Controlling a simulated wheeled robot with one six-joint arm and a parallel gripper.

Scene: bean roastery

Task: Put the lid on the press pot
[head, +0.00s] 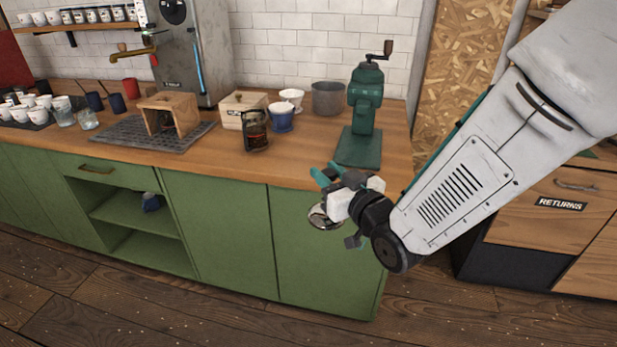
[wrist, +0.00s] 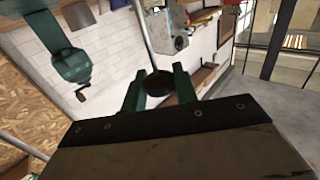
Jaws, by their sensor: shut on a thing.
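The press pot (head: 256,130), a dark glass vessel with an open-looking top, stands on the wooden counter, left of my gripper (head: 325,175). My gripper is in front of the counter's front edge, near the green grinder. In the wrist view my gripper (wrist: 159,88) has its green fingers on either side of a black knob (wrist: 158,83) with a thin metal rod. This appears to be the lid, held by its knob; its round metal part (head: 319,218) hangs below my gripper in the head view. The finger contact is partly hidden in the head view.
The green hand grinder (head: 366,110) stands at the counter's right end. A blue cup (head: 281,118), a wooden box (head: 242,110) and a grey pot (head: 327,98) stand near the press pot. A black drip grid (head: 150,138) lies to its left. The counter front between is clear.

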